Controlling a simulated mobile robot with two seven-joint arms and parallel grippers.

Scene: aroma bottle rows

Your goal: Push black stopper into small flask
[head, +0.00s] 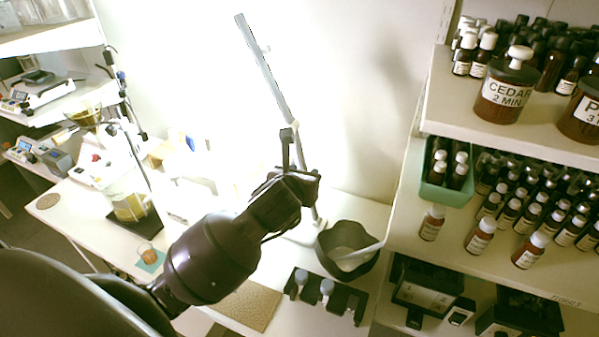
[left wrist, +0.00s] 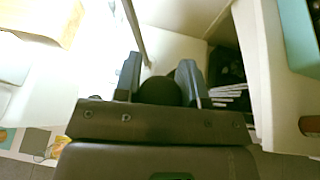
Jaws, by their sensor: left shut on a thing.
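My left gripper (head: 292,178) is over the bench in front of the white wall in the head view. In the left wrist view my left gripper (left wrist: 160,78) has its two fingers closed on a dark rounded thing, which looks like the black stopper (left wrist: 159,92). The stopper is not clear in the head view, where the gripper hides it. I cannot pick out the small flask for sure; a small vessel with orange-brown liquid (head: 147,254) stands on a teal mat at the left. My right gripper is not in view.
A tilted metal rod (head: 262,68) rises behind my left gripper. A dark bowl (head: 333,243) and a black rack with pale-topped pieces (head: 348,300) are close to its right. Shelves of brown bottles (head: 433,222) fill the right. A large yellow-liquid vessel (head: 131,207) stands left.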

